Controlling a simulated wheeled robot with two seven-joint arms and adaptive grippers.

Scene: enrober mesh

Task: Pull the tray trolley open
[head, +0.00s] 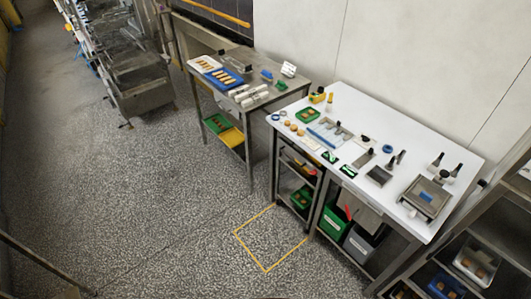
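A narrow dark metal frame with several shelves, which looks like the tray trolley (277,170), stands under the left end of the white-topped table. Its shelves hold a green tray (301,199) and red and yellow items. It sits tucked in under the tabletop, and its back is hidden. A yellow outlined square (251,251) is marked on the floor in front of it. Neither of my grippers is in view.
The white table (405,135) carries tools and small trays. Green and grey bins (335,221) stand under it. A steel table (290,98) stands to the left, a shelf rack (515,218) at right. The speckled floor (150,200) is clear.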

